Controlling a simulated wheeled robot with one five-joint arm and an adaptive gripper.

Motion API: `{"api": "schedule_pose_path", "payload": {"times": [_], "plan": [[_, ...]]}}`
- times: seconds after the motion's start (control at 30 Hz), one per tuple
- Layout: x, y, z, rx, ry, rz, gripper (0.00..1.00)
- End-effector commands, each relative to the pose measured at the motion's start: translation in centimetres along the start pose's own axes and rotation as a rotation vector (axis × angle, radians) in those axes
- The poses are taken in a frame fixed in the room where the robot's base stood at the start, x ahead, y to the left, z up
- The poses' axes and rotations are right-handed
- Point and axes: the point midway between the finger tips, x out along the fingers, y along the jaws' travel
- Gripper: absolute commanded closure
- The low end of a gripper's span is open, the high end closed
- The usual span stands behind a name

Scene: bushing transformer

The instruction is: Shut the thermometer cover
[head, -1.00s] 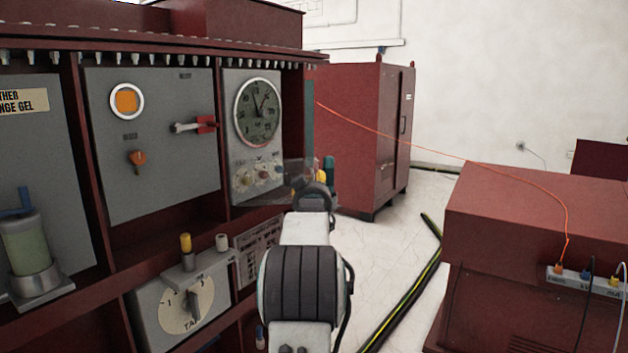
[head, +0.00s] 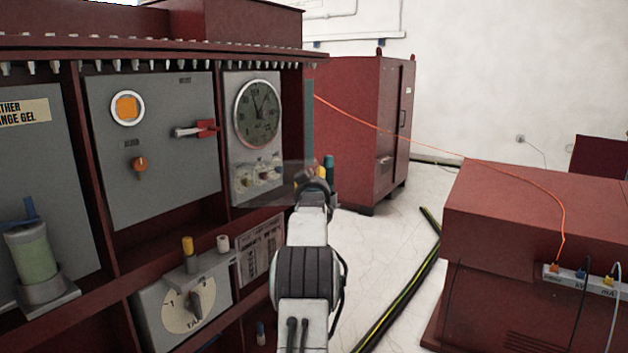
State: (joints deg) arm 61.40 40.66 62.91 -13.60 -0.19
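The thermometer (head: 257,113) is a round dial with a pale rim on the grey panel at the right end of the red cabinet. A narrow blue-green see-through strip (head: 309,122) stands upright just right of that panel. It looks like the cover, swung open and seen nearly edge-on. My gripper (head: 311,172) is at the end of my arm, below the dial and close to the strip's lower end. My own wrist hides most of its fingers, so I cannot tell whether they are open or touch the strip.
Small knobs (head: 256,175) sit below the dial. A tap-changer box (head: 190,300) juts out at lower left. A red cabinet (head: 362,130) stands behind, and a red box (head: 545,215) with cables is at right. Clear floor with a striped cable lies between.

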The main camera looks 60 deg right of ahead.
Motion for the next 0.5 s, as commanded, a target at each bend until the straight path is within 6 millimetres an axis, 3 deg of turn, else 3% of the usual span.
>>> {"api": "schedule_pose_path", "payload": {"times": [0.37,0.5], "plan": [[0.12,0.0,0.07,0.0,-0.001,0.0,0.57],[0.12,0.0,0.05,0.0,-0.001,0.0,0.69]]}}
